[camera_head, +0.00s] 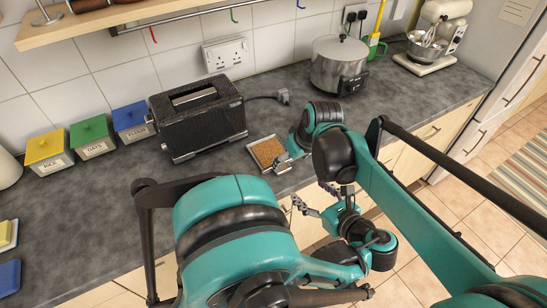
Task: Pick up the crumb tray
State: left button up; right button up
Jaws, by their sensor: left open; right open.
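The crumb tray (252,147) is a shallow light metal tray with brown crumbs in it. It lies on the dark counter just right of the black toaster (208,122). My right gripper (284,162) is open at the tray's right edge, pointing down-left. I cannot tell whether its fingers touch or straddle the rim. My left gripper (316,198) is open and empty. It is lower in the picture, in front of the counter's front edge, away from the tray.
Yellow, green and blue lidded tins (92,138) stand left of the toaster. A steel pot (338,62) and a stand mixer (436,38) stand at the back right. A loose plug (283,96) lies behind the tray. Counter left of my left arm is mostly clear.

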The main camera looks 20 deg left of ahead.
aim_at(284, 170)
jog(key=x, duration=0.7)
jog(key=shift+f, duration=0.3)
jog(key=c, duration=1.2)
